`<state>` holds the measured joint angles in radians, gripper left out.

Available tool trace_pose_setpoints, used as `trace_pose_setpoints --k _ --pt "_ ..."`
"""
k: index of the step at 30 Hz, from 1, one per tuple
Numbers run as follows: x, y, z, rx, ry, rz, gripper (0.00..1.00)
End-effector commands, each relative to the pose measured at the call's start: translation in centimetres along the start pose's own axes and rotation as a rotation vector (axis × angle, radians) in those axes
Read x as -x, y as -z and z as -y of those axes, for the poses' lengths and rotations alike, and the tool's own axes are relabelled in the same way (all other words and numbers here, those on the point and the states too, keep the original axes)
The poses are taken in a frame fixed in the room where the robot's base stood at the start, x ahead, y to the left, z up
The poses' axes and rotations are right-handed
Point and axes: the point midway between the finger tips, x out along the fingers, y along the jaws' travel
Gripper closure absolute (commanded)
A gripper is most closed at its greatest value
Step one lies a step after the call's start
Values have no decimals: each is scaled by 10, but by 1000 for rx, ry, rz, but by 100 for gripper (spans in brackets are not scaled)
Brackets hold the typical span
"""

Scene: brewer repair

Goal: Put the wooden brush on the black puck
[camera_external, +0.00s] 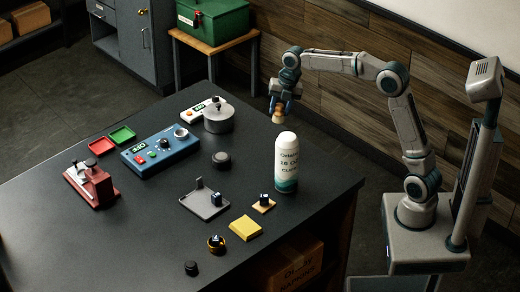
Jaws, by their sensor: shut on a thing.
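My gripper (281,103) is shut on the wooden brush (279,115), a small tan and brown piece that sticks out below the fingertips. The gripper points down and holds the brush in the air, above and behind the white spray can in this view. The fingers hide the brush's upper part. A round, low black puck (221,158) lies on the dark table, to the left of the can and below the grey round pot. The brush and the puck are well apart.
The tall white can (286,162) stands near the table's right edge. A grey round pot (218,118) sits behind the puck, and a blue control box (160,150) to its left. A grey tray (204,202), a yellow pad (245,228) and a small black cylinder (191,268) lie in front.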

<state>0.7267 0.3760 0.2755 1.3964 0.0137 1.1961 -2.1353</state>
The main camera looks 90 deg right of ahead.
Motion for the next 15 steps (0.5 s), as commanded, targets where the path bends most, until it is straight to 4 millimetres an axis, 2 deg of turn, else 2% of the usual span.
trace_pose_setpoints --k 1,6,12,15 --pt "8 -1 -15 31 4 -9 85" --pt "9 -3 -55 126 14 -28 85" --pt "5 -3 -94 225 25 -48 85" --pt "2 -2 -107 261 30 -57 85"
